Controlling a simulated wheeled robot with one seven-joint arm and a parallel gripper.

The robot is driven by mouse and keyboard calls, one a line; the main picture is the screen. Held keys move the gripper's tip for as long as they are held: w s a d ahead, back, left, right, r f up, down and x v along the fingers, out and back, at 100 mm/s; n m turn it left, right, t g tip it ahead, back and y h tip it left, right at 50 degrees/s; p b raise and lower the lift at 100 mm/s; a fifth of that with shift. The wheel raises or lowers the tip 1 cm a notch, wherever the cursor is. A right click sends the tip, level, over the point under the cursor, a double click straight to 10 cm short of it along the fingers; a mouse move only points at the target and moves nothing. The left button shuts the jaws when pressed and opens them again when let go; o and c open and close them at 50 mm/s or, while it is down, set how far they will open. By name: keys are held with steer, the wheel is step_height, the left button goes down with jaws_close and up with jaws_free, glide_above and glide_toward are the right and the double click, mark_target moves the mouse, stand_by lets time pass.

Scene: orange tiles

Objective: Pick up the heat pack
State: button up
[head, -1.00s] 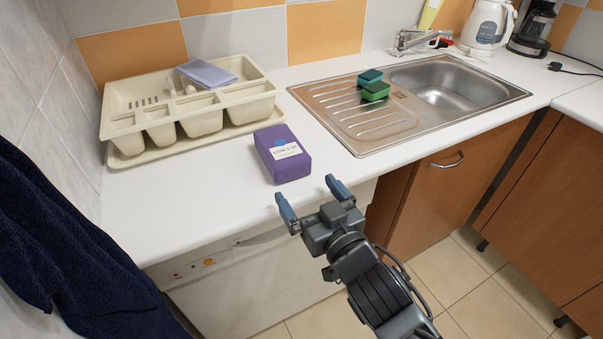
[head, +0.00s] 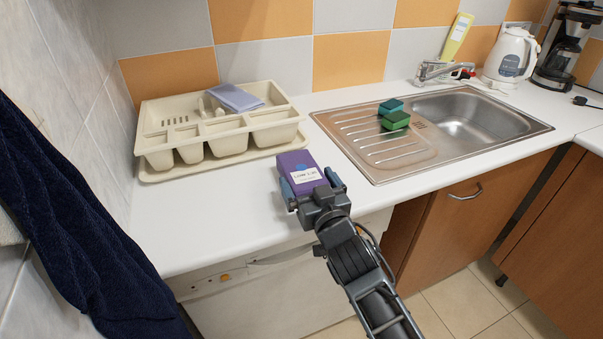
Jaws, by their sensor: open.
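The heat pack (head: 296,161), which I take to be the purple block with a white label, lies on the white counter near its front edge, between the dish rack and the sink. My gripper (head: 311,184) is open at the near end of the pack. One finger is at its left side and the other at its right. The near end of the pack is partly hidden by my gripper. I cannot tell whether the fingers touch it.
A cream dish rack (head: 160,168) holds a folded lilac cloth (head: 237,97). Two green sponges (head: 396,120) lie on the sink's drainboard (head: 350,130). A dark blue towel (head: 75,220) hangs at left. The counter (head: 185,225) is clear at front left.

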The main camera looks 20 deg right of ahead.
mark_target(299, 168)
steer(key=shift+w, duration=1.2)
steer(key=shift+c, duration=0.5)
steer(key=c, duration=0.9)
